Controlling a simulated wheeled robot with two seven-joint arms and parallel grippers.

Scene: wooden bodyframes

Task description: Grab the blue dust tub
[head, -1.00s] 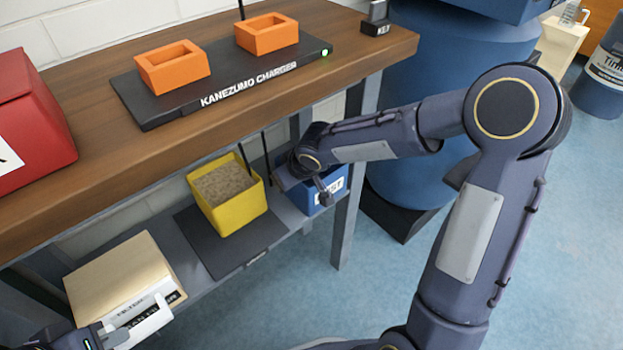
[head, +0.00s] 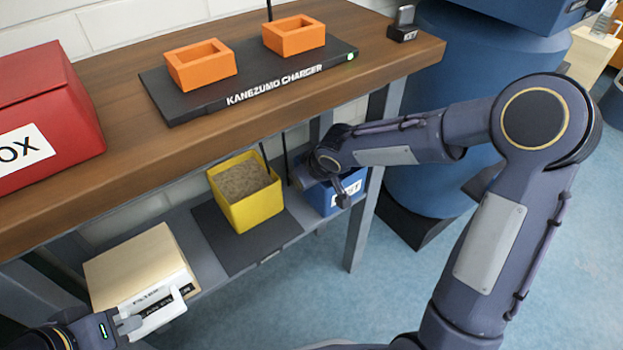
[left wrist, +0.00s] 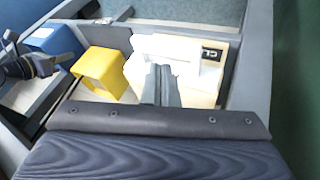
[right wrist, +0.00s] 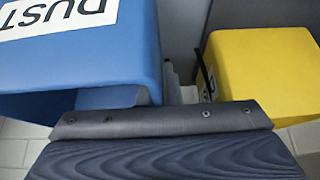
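The blue dust tub (head: 325,199) stands on the lower shelf, right of the yellow tub, partly hidden by my right arm. In the right wrist view the tub (right wrist: 100,60) fills the upper left, with its DUST label upside down. My right gripper (head: 340,194) is at the tub, with a dark part in front of its label. Its fingertips are hard to make out, so I cannot tell whether it grips the wall. My left gripper (head: 134,323) is at the handle of the white-fronted filter box (head: 140,265). Its fingers look close together in the left wrist view (left wrist: 162,85).
The yellow tub (head: 250,213) with brownish filling stands close left of the blue tub. A table leg (head: 366,215) and a large blue drum (head: 425,180) are to the right. The tabletop above holds a charger (head: 205,100) with orange blocks and a red box (head: 60,130).

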